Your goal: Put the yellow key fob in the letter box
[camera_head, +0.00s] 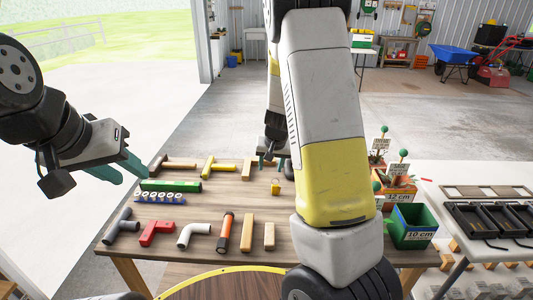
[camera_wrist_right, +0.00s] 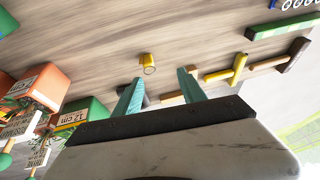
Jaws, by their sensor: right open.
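A small yellow object (camera_head: 275,187), which looks like the key fob, lies on the wooden table near its middle. It also shows in the right wrist view (camera_wrist_right: 148,64), just beyond my fingertips. My right gripper (camera_head: 270,163) is open and empty behind it, partly hidden by my own arm; its two teal fingers show apart in the wrist view (camera_wrist_right: 158,86). My left gripper (camera_head: 134,177) is open and empty over the table's left edge. I cannot make out a letter box in either view.
Pipe fittings, wooden pieces, a green bar (camera_head: 171,186) and a blue strip (camera_head: 160,198) lie on the table. A green pot marked 10 cm (camera_head: 412,237) and orange planters (camera_head: 395,190) stand at the right. A white table (camera_head: 455,175) with black trays stands beyond. Bare wood surrounds the yellow object.

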